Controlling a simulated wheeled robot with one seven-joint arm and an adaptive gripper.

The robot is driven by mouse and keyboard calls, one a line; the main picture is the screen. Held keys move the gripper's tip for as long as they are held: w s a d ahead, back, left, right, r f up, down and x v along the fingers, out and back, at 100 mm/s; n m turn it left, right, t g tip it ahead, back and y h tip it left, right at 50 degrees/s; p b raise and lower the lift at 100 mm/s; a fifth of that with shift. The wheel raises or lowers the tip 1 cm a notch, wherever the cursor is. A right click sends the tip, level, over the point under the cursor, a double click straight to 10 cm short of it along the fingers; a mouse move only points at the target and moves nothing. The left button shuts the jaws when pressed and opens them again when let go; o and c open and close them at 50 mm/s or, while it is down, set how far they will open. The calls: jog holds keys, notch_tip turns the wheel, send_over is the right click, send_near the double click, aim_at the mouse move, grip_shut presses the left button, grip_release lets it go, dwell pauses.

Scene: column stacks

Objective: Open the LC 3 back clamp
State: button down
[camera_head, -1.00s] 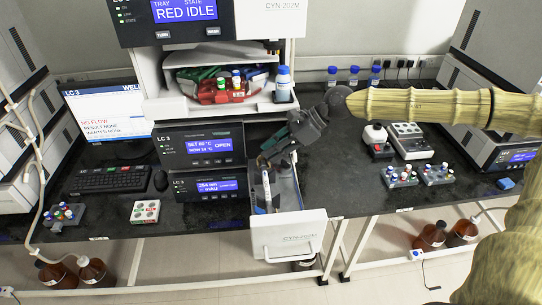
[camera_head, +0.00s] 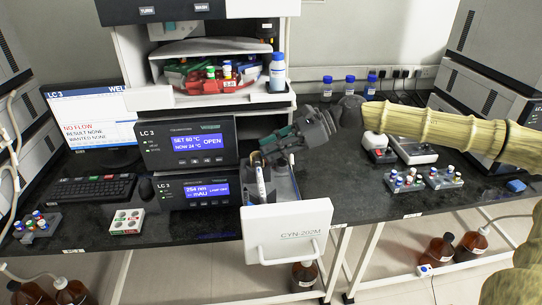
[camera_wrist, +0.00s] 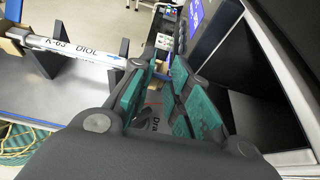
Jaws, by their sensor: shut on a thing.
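The LC 3 drawer (camera_head: 288,232), with a white front marked CYN-202M, stands pulled out below the LC 3 shelf. A white column (camera_head: 262,184) lies in it; in the wrist view the column (camera_wrist: 75,48) reads "K-03 DIOL" and rests in dark clamps. The back clamp (camera_wrist: 122,58) is the dark upright beside my left finger. My gripper (camera_head: 262,158) is at the drawer's back end, tilted down. In the wrist view its teal-padded fingers (camera_wrist: 160,88) are shut on a part at the back clamp, and they hide most of the contact.
The LC 3 panels (camera_head: 186,143) stand close left of my gripper; the upper one reads OPEN. A shelf with a red tray (camera_head: 226,84) and a blue-capped bottle (camera_head: 278,72) is above. Vial racks (camera_head: 405,180) stand to the right.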

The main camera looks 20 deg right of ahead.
jog(key=shift+b, duration=0.45)
dwell(0.3)
jog(key=c, duration=1.4)
grip_release()
jog(key=shift+f, duration=0.1)
jog(key=shift+o, duration=0.2)
jog(key=v, duration=1.2)
jog(key=shift+d+f, duration=0.2)
